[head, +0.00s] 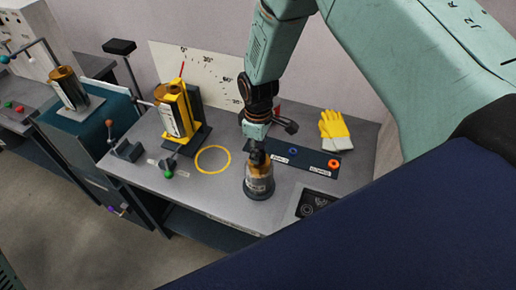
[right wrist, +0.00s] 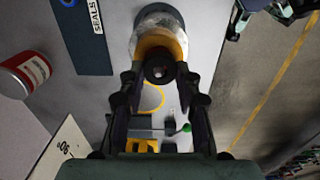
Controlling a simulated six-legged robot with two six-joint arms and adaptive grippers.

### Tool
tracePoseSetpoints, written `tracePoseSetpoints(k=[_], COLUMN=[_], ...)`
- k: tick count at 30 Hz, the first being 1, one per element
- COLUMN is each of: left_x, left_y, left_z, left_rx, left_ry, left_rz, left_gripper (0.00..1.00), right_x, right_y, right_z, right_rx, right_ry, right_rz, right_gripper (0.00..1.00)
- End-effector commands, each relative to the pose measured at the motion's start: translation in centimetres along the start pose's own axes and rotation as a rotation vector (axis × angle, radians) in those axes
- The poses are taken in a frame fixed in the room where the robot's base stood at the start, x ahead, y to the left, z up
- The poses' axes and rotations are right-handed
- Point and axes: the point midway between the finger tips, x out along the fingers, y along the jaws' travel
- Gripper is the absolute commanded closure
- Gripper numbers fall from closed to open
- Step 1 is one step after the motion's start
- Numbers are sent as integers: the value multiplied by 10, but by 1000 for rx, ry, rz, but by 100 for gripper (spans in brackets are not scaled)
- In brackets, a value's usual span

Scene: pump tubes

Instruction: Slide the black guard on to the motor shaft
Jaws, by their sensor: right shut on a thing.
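My right gripper (head: 258,150) points down at the top of an upright amber vessel (head: 259,181) with a dark base, on the grey table. In the right wrist view, its black fingers (right wrist: 160,88) are closed around a dark round piece (right wrist: 158,68), in line with the amber and clear vessel (right wrist: 158,28). I cannot tell whether this piece is the black guard or part of the vessel, nor whether it touches the vessel. No motor shaft can be made out. A yellow stand (head: 187,104) holding a metal cylinder is further left. My left gripper is not in view.
A yellow ring (head: 201,166) lies flat left of the vessel. Yellow gloves (head: 334,125) lie at the back right. A red can (right wrist: 25,72) shows in the right wrist view.

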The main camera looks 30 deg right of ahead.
Motion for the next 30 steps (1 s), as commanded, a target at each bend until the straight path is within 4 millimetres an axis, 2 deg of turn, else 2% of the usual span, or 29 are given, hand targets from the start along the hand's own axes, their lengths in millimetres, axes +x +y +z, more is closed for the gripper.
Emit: tracePoseSetpoints(k=[2,3,12,23,26,30], left_x=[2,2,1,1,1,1], left_y=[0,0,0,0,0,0], left_z=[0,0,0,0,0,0], left_rx=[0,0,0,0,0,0], left_ry=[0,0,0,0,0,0], left_rz=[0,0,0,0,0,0], left_gripper=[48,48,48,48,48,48], right_x=[3,2,2,-4,-17,-46], right_y=[0,0,0,0,0,1], right_z=[0,0,0,-1,-1,-1], right_rx=[0,0,0,0,0,1], right_ry=[0,0,0,1,2,4], right_rz=[0,0,0,1,2,3], right_gripper=[82,64,40,40,40,40])
